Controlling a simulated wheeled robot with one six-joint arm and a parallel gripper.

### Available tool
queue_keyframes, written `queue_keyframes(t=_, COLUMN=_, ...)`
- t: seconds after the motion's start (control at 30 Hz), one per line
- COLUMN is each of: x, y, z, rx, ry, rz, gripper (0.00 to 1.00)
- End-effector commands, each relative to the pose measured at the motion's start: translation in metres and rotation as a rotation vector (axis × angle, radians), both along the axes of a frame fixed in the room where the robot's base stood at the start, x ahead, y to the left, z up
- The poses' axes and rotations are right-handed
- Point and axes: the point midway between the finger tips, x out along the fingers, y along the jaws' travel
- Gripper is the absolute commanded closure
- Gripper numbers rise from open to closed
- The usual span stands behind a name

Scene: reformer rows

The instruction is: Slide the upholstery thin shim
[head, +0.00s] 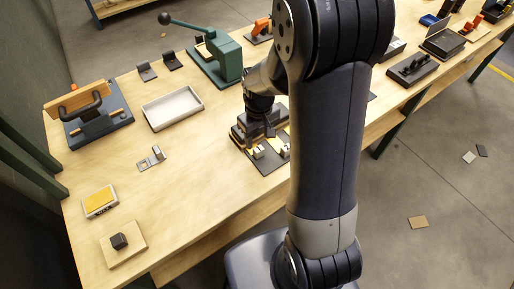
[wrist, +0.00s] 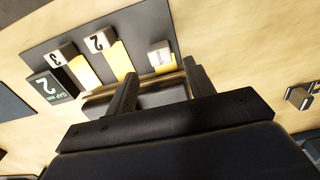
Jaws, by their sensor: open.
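A dark plate (head: 268,163) lies on the bench under my gripper; it also shows in the wrist view (wrist: 92,20). On it, yellow strips carry pale blocks: one marked 3 (wrist: 62,56), one marked 2 (wrist: 99,40), and a third (wrist: 159,53) whose marking I cannot read. These strips look like the shims; I cannot tell which is the thin one. A black sign reading "GAP mm 2" (wrist: 48,87) stands at the left. My gripper (wrist: 160,72) is open, its fingers pointing at the third block's side. It hangs over the plate's rear in the head view (head: 262,132).
A pale tray (head: 172,108), a green lever press (head: 215,60) and a dark fixture with a wooden bar (head: 95,115) stand on the bench. A small metal bracket (head: 152,158) lies between. A yellow-topped block (head: 100,201) sits front left. Bare wood lies left of the plate.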

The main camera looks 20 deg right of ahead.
Motion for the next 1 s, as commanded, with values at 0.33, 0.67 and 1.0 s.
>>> queue_keyframes(t=0.33, x=-0.001, y=0.0, z=-0.054, rx=0.0, ry=0.003, rz=0.0, gripper=0.49)
queue_keyframes(t=0.67, x=-0.001, y=0.0, z=-0.069, rx=0.0, ry=0.0, rz=0.0, gripper=0.49)
queue_keyframes(t=1.0, x=0.0, y=0.0, z=-0.069, rx=0.0, ry=0.0, rz=0.0, gripper=0.6)
